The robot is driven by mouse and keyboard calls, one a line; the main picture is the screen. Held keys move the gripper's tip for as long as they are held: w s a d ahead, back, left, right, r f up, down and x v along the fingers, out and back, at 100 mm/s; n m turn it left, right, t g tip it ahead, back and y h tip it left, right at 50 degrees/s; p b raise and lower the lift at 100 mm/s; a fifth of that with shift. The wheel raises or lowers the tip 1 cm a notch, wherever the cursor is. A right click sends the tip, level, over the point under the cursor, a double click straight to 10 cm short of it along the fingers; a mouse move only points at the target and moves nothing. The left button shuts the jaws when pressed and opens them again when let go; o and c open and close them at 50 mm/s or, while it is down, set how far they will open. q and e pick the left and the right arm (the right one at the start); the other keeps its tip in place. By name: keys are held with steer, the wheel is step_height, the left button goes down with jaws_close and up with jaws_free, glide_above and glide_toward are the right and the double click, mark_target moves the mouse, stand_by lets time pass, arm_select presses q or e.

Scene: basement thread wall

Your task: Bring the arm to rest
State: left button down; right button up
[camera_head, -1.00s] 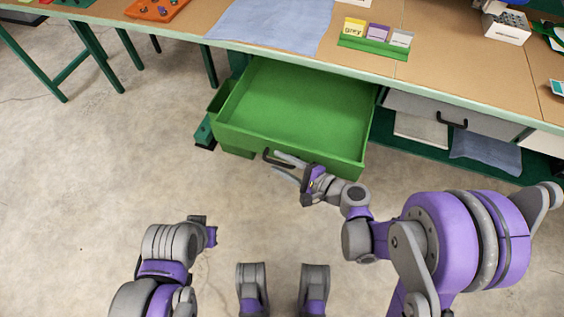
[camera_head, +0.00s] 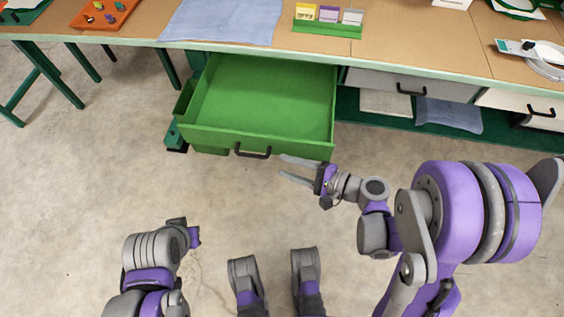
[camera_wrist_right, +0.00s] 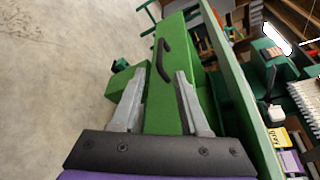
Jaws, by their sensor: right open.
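My right gripper (camera_head: 297,168) is open and empty. It is just in front of the right part of the green drawer (camera_head: 262,105), clear of the dark drawer handle (camera_head: 253,152). In the right wrist view the two fingers (camera_wrist_right: 160,105) are spread, with the green drawer front and its handle (camera_wrist_right: 163,60) beyond them. The drawer is pulled out and its visible inside is empty. My left arm (camera_head: 155,255) is at the lower left of the head view; its gripper fingers do not show clearly.
The workbench (camera_head: 400,40) runs across the top with a blue cloth (camera_head: 222,20), a green card holder (camera_head: 327,27) and an orange tray (camera_head: 103,14). A grey drawer (camera_head: 412,84) is shut at the right. The floor (camera_head: 80,190) at left is clear.

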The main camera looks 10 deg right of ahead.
stand_by(0.5)
steer(key=s+d+n+g+h, duration=0.5)
steer(key=s+d+n+h, duration=0.5)
steer(key=s+n+h, duration=0.3)
arm_select(q)
step_height(320, 180, up, 24)
steer(key=w+t+p, duration=0.1)
steer(key=p, duration=2)
steer(key=shift+w, duration=0.25)
arm_select(e)
step_height(320, 180, up, 24)
steer(key=w+t, duration=0.1)
steer(key=shift+w+r+n+y, duration=0.15)
steer(key=shift+r+n+y, duration=0.15)
steer(key=shift+n, duration=0.1)
arm_select(q)
steer(key=shift+s, duration=0.15)
